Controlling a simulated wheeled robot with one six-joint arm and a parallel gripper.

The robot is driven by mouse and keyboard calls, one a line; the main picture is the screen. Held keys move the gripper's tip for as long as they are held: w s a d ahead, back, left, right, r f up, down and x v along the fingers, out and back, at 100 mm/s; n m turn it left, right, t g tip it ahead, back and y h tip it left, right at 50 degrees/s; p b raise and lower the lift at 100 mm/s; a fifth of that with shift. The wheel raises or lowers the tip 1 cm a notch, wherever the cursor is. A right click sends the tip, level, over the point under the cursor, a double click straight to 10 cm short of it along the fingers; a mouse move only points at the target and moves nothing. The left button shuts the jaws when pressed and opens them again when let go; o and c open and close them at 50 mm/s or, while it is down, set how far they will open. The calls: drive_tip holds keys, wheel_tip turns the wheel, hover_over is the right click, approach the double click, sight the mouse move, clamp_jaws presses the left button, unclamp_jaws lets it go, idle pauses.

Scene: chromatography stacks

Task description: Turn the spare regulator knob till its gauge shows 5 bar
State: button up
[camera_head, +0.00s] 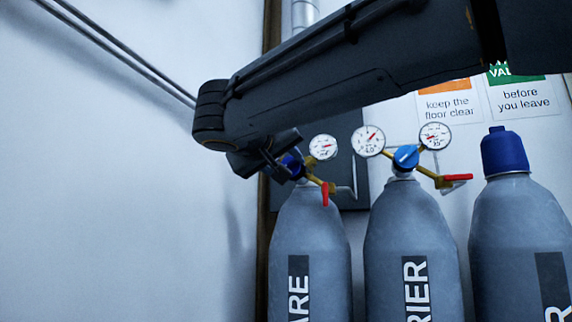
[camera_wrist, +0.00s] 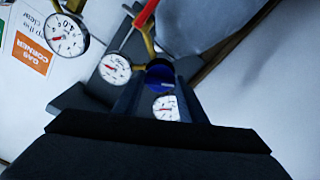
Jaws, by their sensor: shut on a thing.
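The spare cylinder (camera_head: 309,235) stands at the left, its label partly visible as "ARE". Its blue regulator knob (camera_head: 291,166) is mostly hidden behind my gripper (camera_head: 280,160). In the wrist view, the blue knob (camera_wrist: 160,77) sits between the fingers of my gripper (camera_wrist: 158,84), which is shut on it. One spare gauge (camera_head: 323,147) shows in the head view. The wrist view shows two round gauges beside the knob, one at the left (camera_wrist: 115,68) and one lower down (camera_wrist: 166,107), partly covered. Their needles are too small to read.
The carrier cylinder (camera_head: 414,240) stands close right, with a blue knob (camera_head: 406,157) and two gauges (camera_head: 368,140) (camera_head: 435,136). A cylinder with a blue cap (camera_head: 505,151) stands further right. A red lever (camera_head: 325,194) hangs below the spare regulator. White wall lies left.

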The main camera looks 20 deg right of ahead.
idle(0.3)
drive_tip(key=o, duration=1.1)
drive_tip(key=shift+c, duration=0.2)
drive_tip(key=shift+s+a+p, duration=0.1)
drive_tip(key=shift+p, duration=0.5)
drive_tip(key=shift+s+a+r+p, duration=0.15)
drive_tip(key=shift+s+p, duration=0.05)
drive_tip(key=shift+p, duration=0.7)
drive_tip(key=p+v, duration=0.1)
drive_tip(key=p, duration=0.4)
drive_tip(key=shift+s+a+p, duration=0.2)
drive_tip(key=shift+s+p, duration=0.1)
drive_tip(key=shift+s, duration=0.05)
drive_tip(key=shift+p+v, duration=1.85)
drive_tip(key=shift+v, duration=0.8)
